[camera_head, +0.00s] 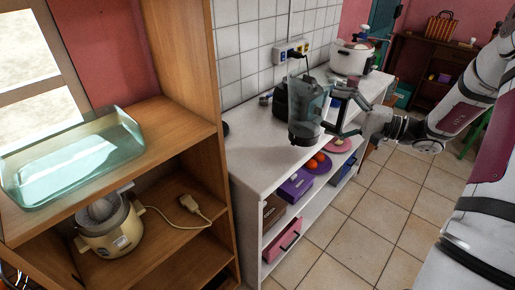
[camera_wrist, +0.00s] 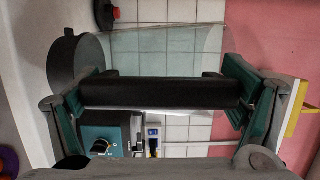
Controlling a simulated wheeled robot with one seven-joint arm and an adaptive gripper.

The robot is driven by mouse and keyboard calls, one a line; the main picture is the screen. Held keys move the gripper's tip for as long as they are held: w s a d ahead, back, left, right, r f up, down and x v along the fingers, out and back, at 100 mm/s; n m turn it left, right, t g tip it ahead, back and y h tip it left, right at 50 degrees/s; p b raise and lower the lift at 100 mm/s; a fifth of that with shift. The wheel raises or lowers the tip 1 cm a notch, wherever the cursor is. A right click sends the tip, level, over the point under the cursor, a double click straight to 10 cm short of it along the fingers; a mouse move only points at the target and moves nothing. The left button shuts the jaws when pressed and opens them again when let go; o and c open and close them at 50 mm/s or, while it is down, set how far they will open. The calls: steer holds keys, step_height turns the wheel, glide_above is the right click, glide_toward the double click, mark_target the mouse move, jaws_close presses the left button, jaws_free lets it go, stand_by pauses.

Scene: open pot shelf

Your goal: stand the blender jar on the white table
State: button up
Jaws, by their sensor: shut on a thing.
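The blender jar (camera_head: 308,102) is clear with a dark bottom ring. It is upright over the front part of the white table (camera_head: 262,152); I cannot tell whether its bottom touches the top. My gripper (camera_head: 343,118) comes from the right and is shut on the jar's handle. In the wrist view the black handle (camera_wrist: 160,92) lies between the two fingers of my gripper (camera_wrist: 162,98), with the clear wall and dark round bottom beyond it. The fingers hide the ends of the handle.
A dark appliance (camera_head: 281,101) stands behind the jar by the tiled wall, below sockets (camera_head: 290,52). A white cooker (camera_head: 351,57) stands farther back. The lower shelf holds a purple box (camera_head: 296,186) and oranges (camera_head: 317,161). A wooden shelf (camera_head: 170,135) rises at left. The tabletop's near left is clear.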

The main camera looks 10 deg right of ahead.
mark_target(292, 111)
steer(key=shift+s+d+f, duration=0.2)
steer(key=shift+d+f, duration=0.1)
steer(key=shift+f, duration=0.05)
steer(key=shift+a, duration=0.15)
steer(key=x, duration=0.4)
steer(key=f+x, duration=0.1)
steer(key=x, duration=0.9)
steer(key=shift+s+a+f+p, duration=0.2)
steer(key=shift+s+a+p, duration=0.1)
steer(key=shift+a, duration=0.15)
steer(key=shift+w+a+f, duration=0.15)
steer(key=shift+a+f, duration=0.05)
steer(key=shift+f, duration=0.7)
steer(key=shift+w+a+f, duration=0.15)
steer(key=shift+a+f, duration=0.05)
steer(key=shift+f, duration=0.7)
steer(key=shift+f, duration=0.2)
steer(key=o, duration=1.7)
